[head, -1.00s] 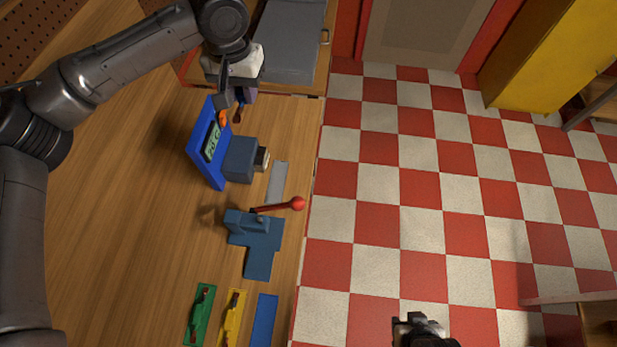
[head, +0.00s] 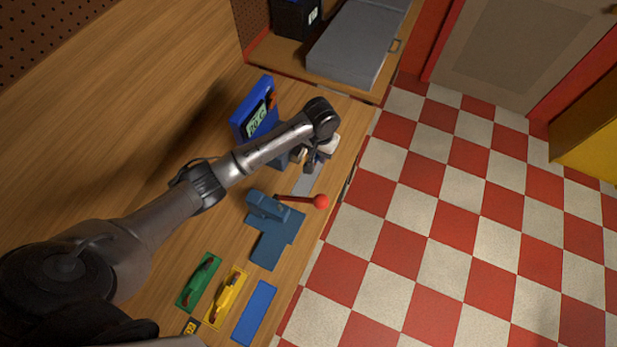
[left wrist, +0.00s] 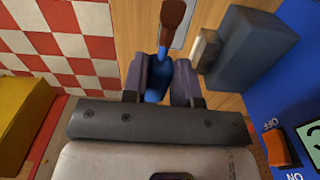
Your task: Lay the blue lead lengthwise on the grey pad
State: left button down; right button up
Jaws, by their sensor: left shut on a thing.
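My left gripper (head: 313,163) is above the grey pad (head: 306,185), near the bench's right edge, and partly covers it. In the left wrist view the gripper (left wrist: 165,75) is shut on the blue lead (left wrist: 163,62). The lead's blue part sits between the fingers and its brown end (left wrist: 173,16) points away from them. In that view the brown end overlaps the grey pad (left wrist: 187,22); I cannot tell whether they touch. In the head view the lead is hard to make out. My right gripper is out of view.
A blue meter (head: 256,112) and a blue-grey block (left wrist: 250,50) stand beside the gripper. A blue clamp (head: 272,230) with a red-ball lever (head: 321,201) is close to the pad. Green (head: 187,300), yellow (head: 212,318) and empty blue (head: 256,312) trays lie nearer.

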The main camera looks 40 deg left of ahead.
pick_arm(q)
notch_tip(320, 180, down, 4)
jog(key=s+a, duration=0.2)
send_over(306, 181)
jog(key=shift+n, duration=0.3)
notch_tip(306, 181, down, 5)
jog(key=shift+f, duration=0.15)
jog(key=shift+f+b, duration=0.4)
jog(key=shift+f, duration=2)
jog(key=shift+f, duration=0.1)
jog(key=c, duration=0.9)
grip_release()
notch_tip(306, 181, up, 12)
jog(key=shift+r+p, duration=0.1)
jog(key=shift+p, duration=0.35)
